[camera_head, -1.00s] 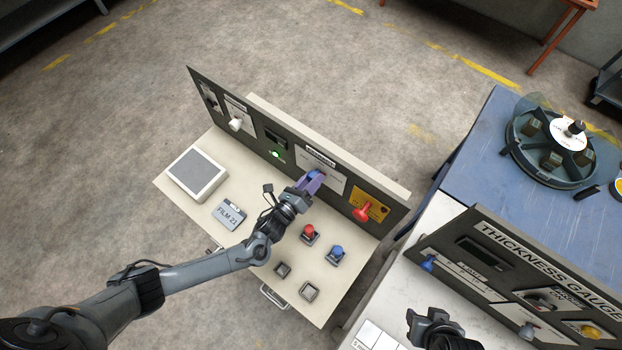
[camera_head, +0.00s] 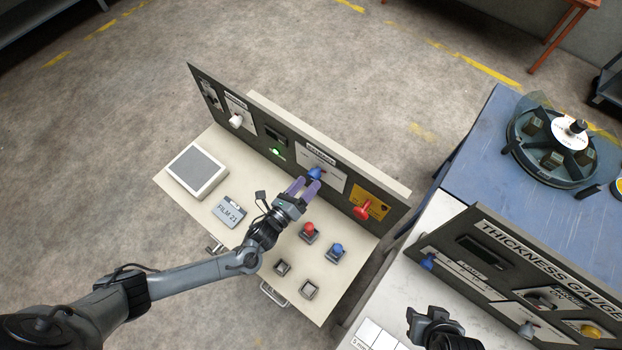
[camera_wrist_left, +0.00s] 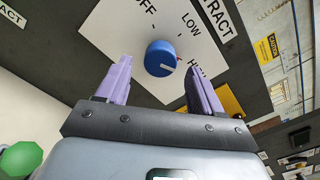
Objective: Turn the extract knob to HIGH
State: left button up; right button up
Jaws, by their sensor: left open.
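The blue extract knob (camera_head: 315,174) sits on a white label plate on the upright panel. In the left wrist view the knob (camera_wrist_left: 160,58) shows a white line pointing right, roughly toward the partly hidden HIGH lettering (camera_wrist_left: 196,68). OFF (camera_wrist_left: 147,6) and LOW (camera_wrist_left: 190,22) are also readable. My left gripper (camera_head: 304,187) is open and empty, its purple fingers just in front of the knob and apart from it. My right gripper (camera_head: 432,322) is at the bottom right, its fingers unclear.
A red knob (camera_head: 362,211) on a yellow plate is right of the extract knob. Red (camera_head: 309,231) and blue (camera_head: 337,251) buttons stand on the desk below. A white knob (camera_head: 236,121) and a lit green lamp (camera_head: 276,153) are to the left.

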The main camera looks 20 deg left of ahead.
pick_arm(q)
jog(key=v, duration=0.7)
jog(key=shift+s+b, duration=0.2)
jog(key=shift+b, duration=0.1)
jog(key=shift+a, duration=0.1)
